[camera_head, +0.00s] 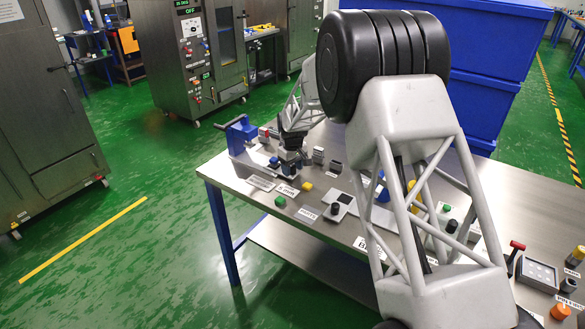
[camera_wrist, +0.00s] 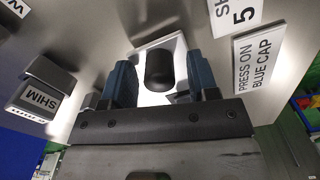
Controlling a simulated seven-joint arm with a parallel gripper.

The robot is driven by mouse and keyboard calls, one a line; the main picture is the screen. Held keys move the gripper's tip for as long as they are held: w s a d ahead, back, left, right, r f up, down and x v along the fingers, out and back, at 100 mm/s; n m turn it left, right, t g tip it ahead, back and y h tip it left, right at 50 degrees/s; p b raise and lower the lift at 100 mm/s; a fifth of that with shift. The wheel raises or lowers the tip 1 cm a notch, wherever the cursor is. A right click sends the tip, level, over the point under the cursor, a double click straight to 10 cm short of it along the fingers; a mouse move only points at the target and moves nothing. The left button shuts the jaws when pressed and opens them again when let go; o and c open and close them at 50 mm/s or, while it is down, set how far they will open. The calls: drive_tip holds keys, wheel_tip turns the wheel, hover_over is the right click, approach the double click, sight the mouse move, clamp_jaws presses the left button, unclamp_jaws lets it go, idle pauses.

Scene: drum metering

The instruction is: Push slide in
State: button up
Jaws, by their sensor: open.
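My gripper (camera_wrist: 161,66) is open, with its two dark blue fingers apart in the wrist view. A dark rounded cylinder (camera_wrist: 160,70) on a white plate (camera_wrist: 172,43) shows between the fingers; I cannot tell whether they touch it. In the head view, my gripper (camera_head: 290,155) is low over the left part of the bench, right of a blue fixture (camera_head: 241,133). I cannot clearly identify the slide in either view. My arm hides part of the bench.
A SHIM block (camera_wrist: 42,97) and a PRESS ON BLUE CAP sign (camera_wrist: 260,60) flank my gripper. Blue bins (camera_head: 495,45) stand behind.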

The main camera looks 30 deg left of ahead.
clamp_jaws()
drive_tip(key=a, duration=1.2)
drive_tip(key=shift+a, duration=0.2)
unclamp_jaws()
drive_tip(key=shift+r, duration=0.1)
wheel_tip(320, 180, up, 8)
idle(0.6)
idle(0.5)
